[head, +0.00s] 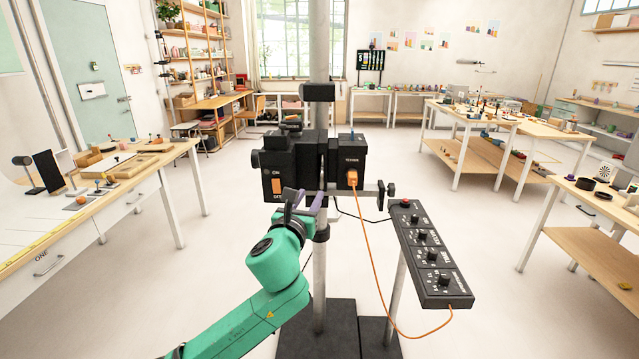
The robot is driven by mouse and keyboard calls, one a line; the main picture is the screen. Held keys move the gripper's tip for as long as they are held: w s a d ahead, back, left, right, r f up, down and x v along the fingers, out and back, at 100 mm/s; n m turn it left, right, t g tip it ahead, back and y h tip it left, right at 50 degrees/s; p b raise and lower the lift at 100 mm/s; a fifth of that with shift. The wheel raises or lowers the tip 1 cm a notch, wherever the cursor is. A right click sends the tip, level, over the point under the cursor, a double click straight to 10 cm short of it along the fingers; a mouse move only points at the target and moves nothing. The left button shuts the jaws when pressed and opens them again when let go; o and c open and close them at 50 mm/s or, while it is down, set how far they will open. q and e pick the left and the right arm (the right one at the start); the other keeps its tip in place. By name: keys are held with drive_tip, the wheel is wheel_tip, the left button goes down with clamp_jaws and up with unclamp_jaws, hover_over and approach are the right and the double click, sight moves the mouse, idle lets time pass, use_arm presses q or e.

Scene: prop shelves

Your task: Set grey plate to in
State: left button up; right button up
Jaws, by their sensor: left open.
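A black camera-like device (288,165) is mounted on a grey upright pole in the middle of the head view. It has an orange ON/OFF switch (277,187) on its left block and an orange plug (352,178) on its right block. A thin greyish edge (323,183) shows between the two blocks; it may be the grey plate, but I cannot tell how far in it sits. My left gripper (305,199) is open just below and in front of the device, close to this edge. Its own fingers partly hide the device's underside. My right gripper is not in view.
A black control panel (428,250) with several knobs stands at right on its own post. An orange cable (371,262) loops from the plug to the panel. Workbenches stand at left (160,155) and right (580,215). The floor between is clear.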

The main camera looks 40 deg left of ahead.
sight(321, 176)
use_arm(q)
drive_tip(key=p+x, duration=0.2)
drive_tip(key=x, duration=1.1)
drive_tip(key=shift+s, duration=0.1)
clamp_jaws()
idle(0.7)
